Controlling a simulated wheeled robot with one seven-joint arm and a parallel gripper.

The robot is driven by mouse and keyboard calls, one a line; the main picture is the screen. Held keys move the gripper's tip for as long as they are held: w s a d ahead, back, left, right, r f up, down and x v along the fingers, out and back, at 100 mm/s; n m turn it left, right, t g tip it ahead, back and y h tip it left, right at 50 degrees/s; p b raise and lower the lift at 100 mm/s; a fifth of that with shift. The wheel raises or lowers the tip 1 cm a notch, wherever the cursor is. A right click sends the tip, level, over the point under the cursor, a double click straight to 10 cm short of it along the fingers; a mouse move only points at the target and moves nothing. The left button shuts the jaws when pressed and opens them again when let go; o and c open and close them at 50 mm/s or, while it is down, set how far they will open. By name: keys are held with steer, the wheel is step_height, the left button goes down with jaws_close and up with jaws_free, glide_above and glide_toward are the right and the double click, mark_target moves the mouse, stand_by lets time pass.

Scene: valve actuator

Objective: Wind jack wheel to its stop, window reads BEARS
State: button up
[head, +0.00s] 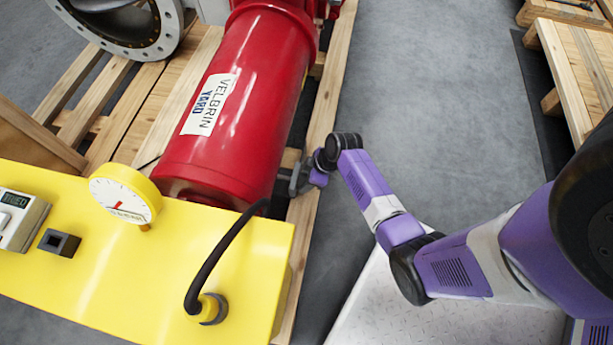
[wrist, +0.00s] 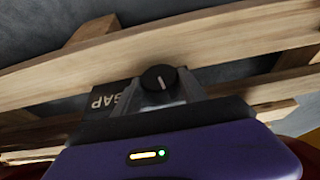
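My gripper (head: 302,180) is low beside the near end of the red cylinder (head: 235,105), on its right side. In the wrist view a small round black knob (wrist: 158,77) with a white line across it, probably the jack wheel, sits between the grey fingers of my gripper (wrist: 162,88). I cannot tell whether the fingers touch it. A dark plate (wrist: 108,99) left of the knob carries pale letters that look like GAP, turned over. In the head view my gripper and the cylinder hide the knob.
A yellow bench (head: 120,265) with a white dial gauge (head: 125,195) and a black hose (head: 215,258) stands in front of the cylinder. A wooden pallet (head: 325,110) lies beneath the cylinder.

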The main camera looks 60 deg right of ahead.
steer(key=c, duration=0.6)
steer(key=shift+d, duration=0.1)
steer(key=shift+w+d+g+y, duration=0.15)
steer(key=shift+g+y, duration=0.25)
steer(key=shift+y, duration=0.4)
steer(key=shift+w+d+f+m+g+y+b, duration=0.15)
steer(key=shift+m+y+b, duration=0.1)
steer(key=shift+y+b, duration=0.35)
steer(key=shift+s+d+f+m+g+y+b, duration=0.15)
steer(key=shift+m+y+b, duration=0.1)
steer(key=shift+y+b, duration=0.3)
steer(key=y+b, duration=0.1)
steer(key=b, duration=0.1)
steer(key=y+b, duration=0.1)
steer(key=shift+w+f+m+g+y+b, duration=0.1)
steer(key=shift+f+m+g+y+b, duration=0.15)
steer(key=shift+m+g+b, duration=0.1)
steer(key=y+b, duration=0.2)
steer(key=b, duration=0.1)
steer(key=shift+d+r+m+g, duration=0.1)
steer(key=shift+m+g, duration=0.15)
steer(key=shift+g, duration=0.1)
steer(key=shift+y+b, duration=0.45)
steer(key=shift+y, duration=0.35)
